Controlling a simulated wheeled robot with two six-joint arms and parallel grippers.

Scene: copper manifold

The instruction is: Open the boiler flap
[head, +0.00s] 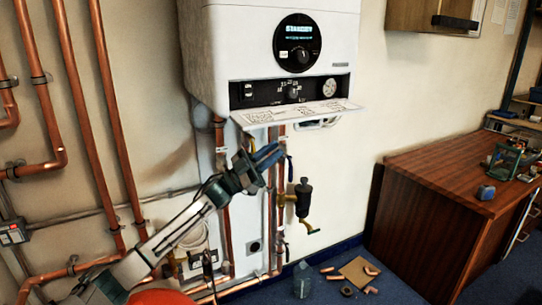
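The white boiler (270,45) hangs on the wall. Its flap (298,112) is folded down and juts out from the lower front, with printed markings on its upper face. The control panel (292,90) behind it is exposed, with a knob, a switch and a round gauge. My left gripper (268,156) has blue fingers and is just below the left part of the flap, seemingly apart from it. The fingers look close together, but their gap does not show clearly. My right gripper is out of view.
Copper pipes (110,120) run along the left wall and below the boiler. A dark valve (302,197) sticks out right of my gripper. A wooden desk (430,215) stands at right. Cardboard (356,271) and small copper pieces lie on the blue floor.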

